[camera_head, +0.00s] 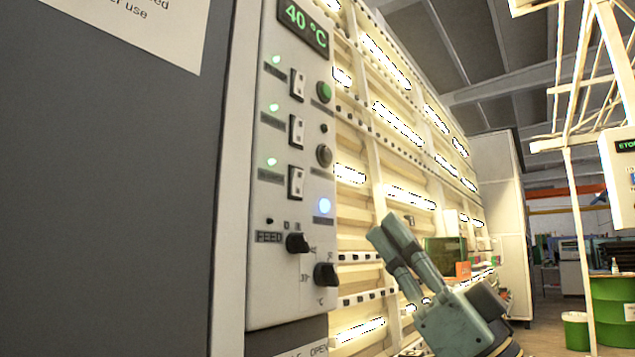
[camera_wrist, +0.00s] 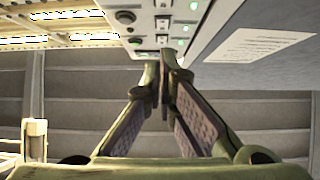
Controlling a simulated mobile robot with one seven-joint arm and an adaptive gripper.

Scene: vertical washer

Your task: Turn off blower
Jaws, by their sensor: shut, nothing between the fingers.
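The grey control panel (camera_head: 262,200) stands upright left of centre in the head view. It has an upper rocker switch (camera_head: 297,84), a middle rocker switch (camera_head: 296,130) and a lower rocker switch (camera_head: 296,182), each with a lit green lamp to its left. Their labels are too small to read, so I cannot tell which one is the blower. My gripper (camera_head: 384,226) is shut and empty, to the right of the panel and apart from it. In the wrist view my gripper (camera_wrist: 164,62) points toward the panel (camera_wrist: 150,28), with its fingertips together.
The panel also carries a 40 °C display (camera_head: 303,24), a green button (camera_head: 324,92), a lit blue button (camera_head: 324,206) and two black knobs, the left one (camera_head: 297,242) beside "FEED". A dark cabinet wall (camera_head: 110,200) is at left. Lit racking (camera_head: 400,130) stands behind my gripper.

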